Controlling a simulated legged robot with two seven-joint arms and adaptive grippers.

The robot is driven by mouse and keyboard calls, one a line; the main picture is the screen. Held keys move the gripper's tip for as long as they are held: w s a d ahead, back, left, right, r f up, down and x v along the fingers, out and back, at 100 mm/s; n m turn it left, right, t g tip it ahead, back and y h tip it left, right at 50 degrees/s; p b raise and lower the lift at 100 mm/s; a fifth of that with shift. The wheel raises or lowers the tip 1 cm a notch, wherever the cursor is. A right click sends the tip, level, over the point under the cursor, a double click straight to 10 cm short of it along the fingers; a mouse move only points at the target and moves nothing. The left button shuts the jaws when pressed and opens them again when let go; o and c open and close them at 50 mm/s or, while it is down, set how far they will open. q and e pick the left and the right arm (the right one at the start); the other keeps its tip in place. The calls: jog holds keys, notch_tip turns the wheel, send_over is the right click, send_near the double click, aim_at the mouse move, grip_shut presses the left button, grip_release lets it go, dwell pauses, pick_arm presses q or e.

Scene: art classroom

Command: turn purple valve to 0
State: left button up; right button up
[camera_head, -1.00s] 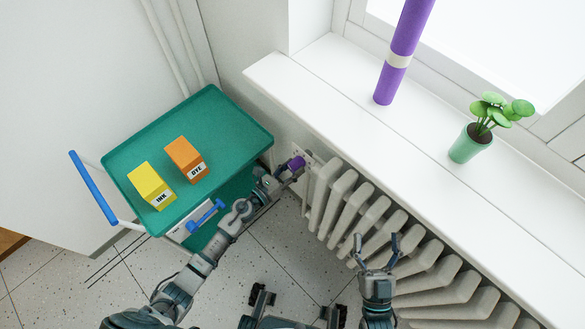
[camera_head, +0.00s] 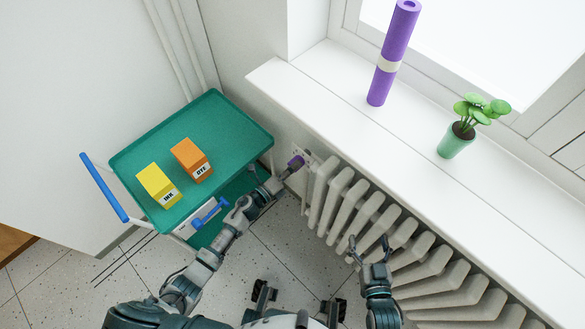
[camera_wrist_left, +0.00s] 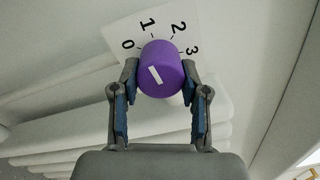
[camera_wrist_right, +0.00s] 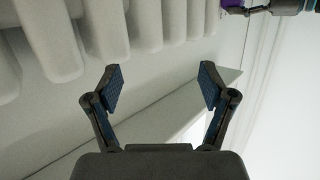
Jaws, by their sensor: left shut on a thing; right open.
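The purple valve (camera_wrist_left: 165,58) is a round knob with a white line on its face, mounted low on the wall by the radiator. In the left wrist view the line slants, its upper end leaning up and left, roughly toward the 0 and 1 side. A white dial plate (camera_wrist_left: 117,29) behind it carries 0, 1, 2 and 3. In the head view the valve (camera_head: 297,161) shows at the radiator's left end. My left gripper (camera_head: 285,173) is shut on the valve, one finger on each side. My right gripper (camera_head: 369,242) is open and empty beside the radiator.
The radiator (camera_head: 372,213) runs beneath the white windowsill (camera_head: 400,150), which holds a purple roll (camera_head: 388,70) and a potted plant (camera_head: 455,142). A green cart (camera_head: 225,125) with a yellow INK box (camera_head: 156,183) and an orange DYE box (camera_head: 190,158) stands left of my left arm.

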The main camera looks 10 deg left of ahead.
pick_arm(q)
jog(key=n+p, duration=0.1)
jog(key=n, duration=0.2)
jog(key=n+p, duration=0.2)
jog(key=n, duration=0.2)
jog(key=shift+w+a+r+n, duration=0.1)
jog(key=shift+a+r+n, duration=0.1)
jog(key=shift+n, duration=0.1)
jog(key=shift+f+n, duration=0.2)
jog(key=shift+n, duration=0.6)
pick_arm(e)
jog(key=s+d+f+g+h, duration=0.2)
jog(key=s+d+f+g, duration=0.1)
jog(key=s+f+g, duration=0.4)
jog(key=shift+s+d+g, duration=0.3)
jog(key=shift+s, duration=0.4)
jog(key=shift+f, duration=0.15)
pick_arm(q)
jog(key=o, duration=1.1)
jog(key=shift+f, duration=0.15)
jog(key=shift+o, duration=0.2)
pick_arm(e)
jog(key=shift+w+a, duration=0.15)
pick_arm(q)
jog(key=v, duration=1.2)
jog(key=shift+a+y+p, duration=0.1)
jog(key=shift+y+p, duration=0.2)
